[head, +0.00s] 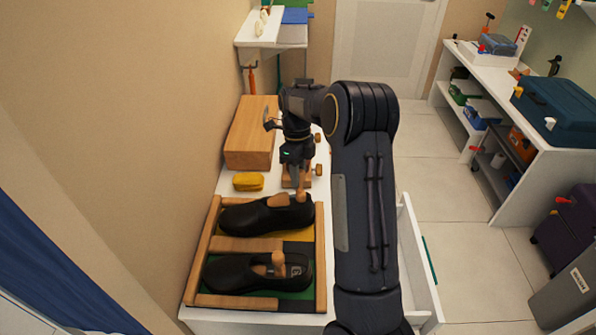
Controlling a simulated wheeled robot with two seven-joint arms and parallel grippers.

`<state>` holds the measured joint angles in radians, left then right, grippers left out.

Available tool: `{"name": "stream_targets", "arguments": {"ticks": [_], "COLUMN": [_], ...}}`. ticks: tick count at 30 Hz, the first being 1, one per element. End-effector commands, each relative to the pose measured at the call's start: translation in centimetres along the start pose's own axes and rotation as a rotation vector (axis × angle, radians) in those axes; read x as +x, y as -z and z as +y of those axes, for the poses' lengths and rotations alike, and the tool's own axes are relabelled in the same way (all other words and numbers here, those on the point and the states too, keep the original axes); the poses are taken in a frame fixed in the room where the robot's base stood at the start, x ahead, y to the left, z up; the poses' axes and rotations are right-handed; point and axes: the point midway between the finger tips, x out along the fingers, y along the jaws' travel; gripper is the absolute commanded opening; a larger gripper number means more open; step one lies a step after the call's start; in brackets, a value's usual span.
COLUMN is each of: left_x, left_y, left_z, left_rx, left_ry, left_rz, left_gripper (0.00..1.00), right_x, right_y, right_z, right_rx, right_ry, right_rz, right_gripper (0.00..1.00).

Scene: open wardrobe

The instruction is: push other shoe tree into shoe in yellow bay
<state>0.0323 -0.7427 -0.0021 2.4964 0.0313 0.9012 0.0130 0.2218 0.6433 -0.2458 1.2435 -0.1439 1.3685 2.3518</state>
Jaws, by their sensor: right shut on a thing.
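A wooden tray (320,262) with two bays lies on the white surface. The far bay shows yellow (302,234) and the near bay shows green. A black shoe (245,219) lies in the yellow bay, toe to the left. A wooden shoe tree (279,200) shows at its opening, on the right. My right gripper (300,190) points down at this heel end and is shut on the shoe tree; the fingertips partly hide it. Another black shoe (235,273) lies in the green bay with a wooden shoe tree (278,260) in it. My left gripper is not in view.
A yellow block (248,182) and a wooden box (252,135) stand behind the tray by the wall. My right arm covers the area right of the tray.

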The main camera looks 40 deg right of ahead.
Motion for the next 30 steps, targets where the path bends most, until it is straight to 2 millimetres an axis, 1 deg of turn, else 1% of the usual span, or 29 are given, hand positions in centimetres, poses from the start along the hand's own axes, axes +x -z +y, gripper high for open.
{"name": "stream_targets", "arguments": {"ticks": [1,19,20,21,30], "left_x": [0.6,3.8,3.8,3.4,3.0], "left_y": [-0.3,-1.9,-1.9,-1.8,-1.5], "left_z": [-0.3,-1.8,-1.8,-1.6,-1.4], "left_rx": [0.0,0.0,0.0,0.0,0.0], "left_ry": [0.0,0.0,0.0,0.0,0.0], "left_rz": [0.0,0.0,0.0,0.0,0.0], "left_gripper": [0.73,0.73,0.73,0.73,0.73], "right_x": [0.7,4.9,4.9,4.5,4.5], "right_y": [0.0,-0.1,-0.2,-0.5,-2.2], "right_z": [-0.1,-0.1,0.0,0.3,1.5], "right_rx": [0.0,-0.001,-0.001,-0.003,-0.003], "right_ry": [0.0,0.001,0.001,0.001,0.001], "right_rz": [0.0,-0.001,-0.001,-0.001,0.0], "right_gripper": [0.07,0.07,0.07,0.07,0.07]}}
